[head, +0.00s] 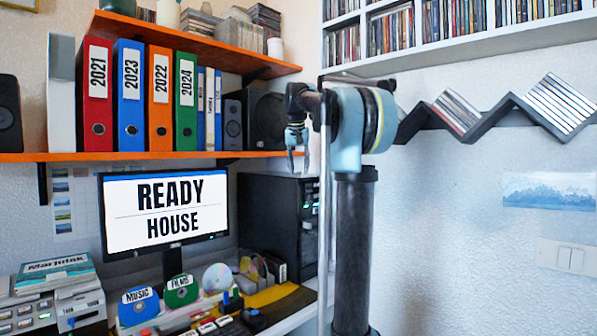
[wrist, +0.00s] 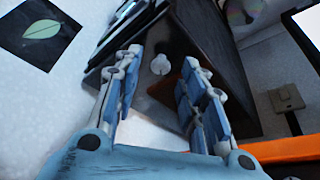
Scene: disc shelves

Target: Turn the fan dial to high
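My gripper (head: 297,160) hangs fingers down just above the black computer tower (head: 272,215) at the right end of the desk. In the wrist view my gripper (wrist: 160,58) is open, with blue-padded fingers apart and nothing between them. A small white knob (wrist: 161,66) shows between and beyond the fingertips, on or by a dark surface. It looks like the fan dial, but I cannot read any marking or setting on it. The fingers look apart from it. In the head view I cannot make the dial out clearly.
An orange shelf (head: 150,156) with binders and a speaker (head: 265,118) runs close left of my gripper. A monitor (head: 165,210) stands left of the tower. Discs and a yellow tray (head: 272,296) sit in front. Wall shelves (head: 450,48) hang at upper right.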

